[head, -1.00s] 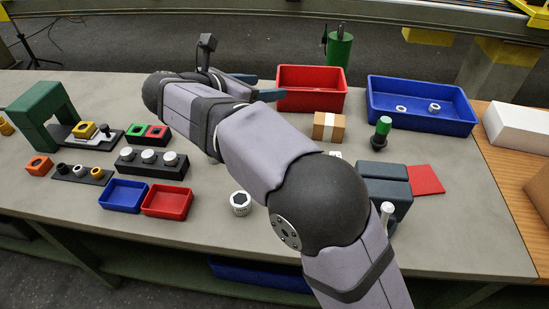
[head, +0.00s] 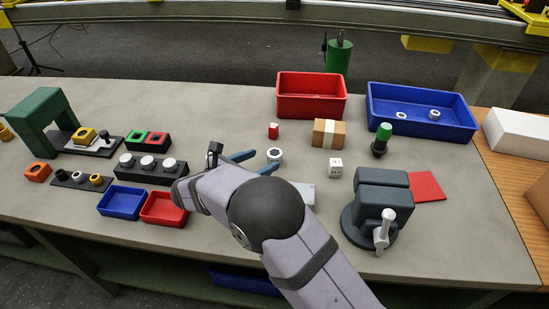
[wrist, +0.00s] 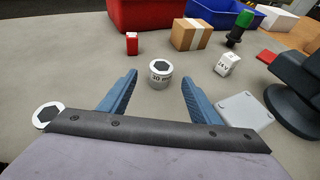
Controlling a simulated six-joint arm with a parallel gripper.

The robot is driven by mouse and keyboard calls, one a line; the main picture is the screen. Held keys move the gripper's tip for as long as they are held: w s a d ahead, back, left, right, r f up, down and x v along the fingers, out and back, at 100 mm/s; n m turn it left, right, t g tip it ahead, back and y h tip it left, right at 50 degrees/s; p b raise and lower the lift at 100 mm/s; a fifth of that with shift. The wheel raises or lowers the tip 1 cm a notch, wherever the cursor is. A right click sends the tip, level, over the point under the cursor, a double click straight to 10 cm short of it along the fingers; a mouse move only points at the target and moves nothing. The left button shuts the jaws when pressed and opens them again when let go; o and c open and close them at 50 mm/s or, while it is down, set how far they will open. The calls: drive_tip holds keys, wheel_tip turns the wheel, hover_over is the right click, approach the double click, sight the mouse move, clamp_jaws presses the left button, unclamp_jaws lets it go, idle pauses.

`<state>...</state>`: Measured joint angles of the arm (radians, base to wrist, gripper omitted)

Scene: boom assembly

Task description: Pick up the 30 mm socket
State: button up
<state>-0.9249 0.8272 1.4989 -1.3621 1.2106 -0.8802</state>
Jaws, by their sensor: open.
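The 30 mm socket (wrist: 160,74), a short white cylinder with a dark hexagonal opening and a "30 mm" label, stands upright on the bench. In the head view the socket (head: 274,154) is close beyond my gripper's tips. My gripper (wrist: 159,79) is open and empty, with its two blue fingers to the left and right of the socket in the wrist view. Gaps show on both sides, and I see no contact. In the head view my gripper (head: 264,160) is low over the bench. A second white socket (wrist: 46,114) stands left of my gripper, its label not readable.
A grey plate (wrist: 245,112) lies right of my gripper. A white 24 V block (wrist: 227,64), cardboard box (wrist: 193,34) and small red object (wrist: 132,43) stand around the socket. A dark vise (head: 382,205) stands to the right. Bench left of the socket is clear.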

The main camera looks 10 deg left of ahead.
sight(271, 156)
drive_tip(key=shift+p+x, duration=0.95)
drive_tip(key=shift+x, duration=2.75)
drive_tip(key=shift+r, duration=0.2)
drive_tip(key=c, duration=1.3)
